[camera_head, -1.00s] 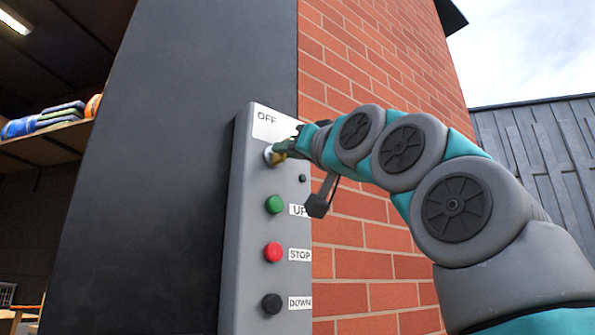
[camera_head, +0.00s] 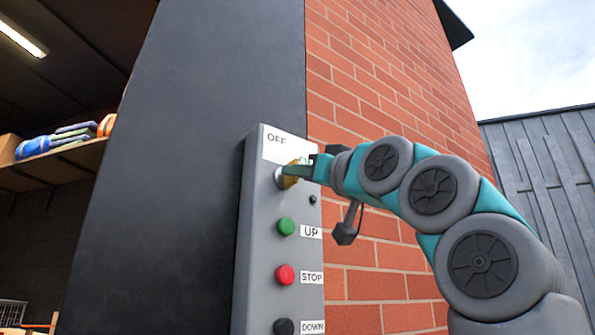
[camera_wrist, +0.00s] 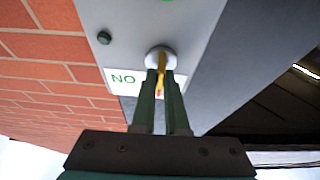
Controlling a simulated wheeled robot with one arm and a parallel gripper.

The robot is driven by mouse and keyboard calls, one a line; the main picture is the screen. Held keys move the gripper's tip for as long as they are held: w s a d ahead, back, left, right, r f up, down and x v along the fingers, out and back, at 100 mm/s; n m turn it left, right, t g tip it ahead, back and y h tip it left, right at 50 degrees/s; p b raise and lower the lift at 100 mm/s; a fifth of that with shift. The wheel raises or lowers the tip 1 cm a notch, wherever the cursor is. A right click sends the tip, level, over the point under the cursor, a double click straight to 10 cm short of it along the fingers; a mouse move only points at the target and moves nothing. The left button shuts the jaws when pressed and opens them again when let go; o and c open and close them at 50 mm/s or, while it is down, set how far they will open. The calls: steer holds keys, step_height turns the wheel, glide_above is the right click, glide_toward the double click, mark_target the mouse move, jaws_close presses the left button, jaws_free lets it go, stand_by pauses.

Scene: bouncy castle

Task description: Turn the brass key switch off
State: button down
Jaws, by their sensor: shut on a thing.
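The brass key switch (camera_wrist: 162,60) sits in a round collar near the top of a grey control box (camera_head: 252,230). It also shows in the head view (camera_head: 286,182), partly covered by my gripper. My gripper (camera_wrist: 160,82) is shut on the key, one green finger on each side of it. In the wrist view the key runs nearly straight down the picture, with a small red mark near its lower end. A label reading OFF (camera_head: 276,140) is above and left of the switch in the head view. An upside-down ON label (camera_wrist: 123,79) shows in the wrist view.
Below the key are a green UP button (camera_head: 286,227), a red STOP button (camera_head: 285,274) and a black DOWN button (camera_head: 284,326). A small dark knob (camera_head: 312,199) is right of the key. A brick wall (camera_head: 375,100) and a dark panel (camera_head: 190,150) flank the box.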

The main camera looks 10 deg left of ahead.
steer(key=c, duration=0.9)
jaws_free()
steer(key=shift+c, duration=0.2)
steer(key=b+v, duration=0.2)
steer(key=v, duration=0.6)
steer(key=shift+b, duration=0.3)
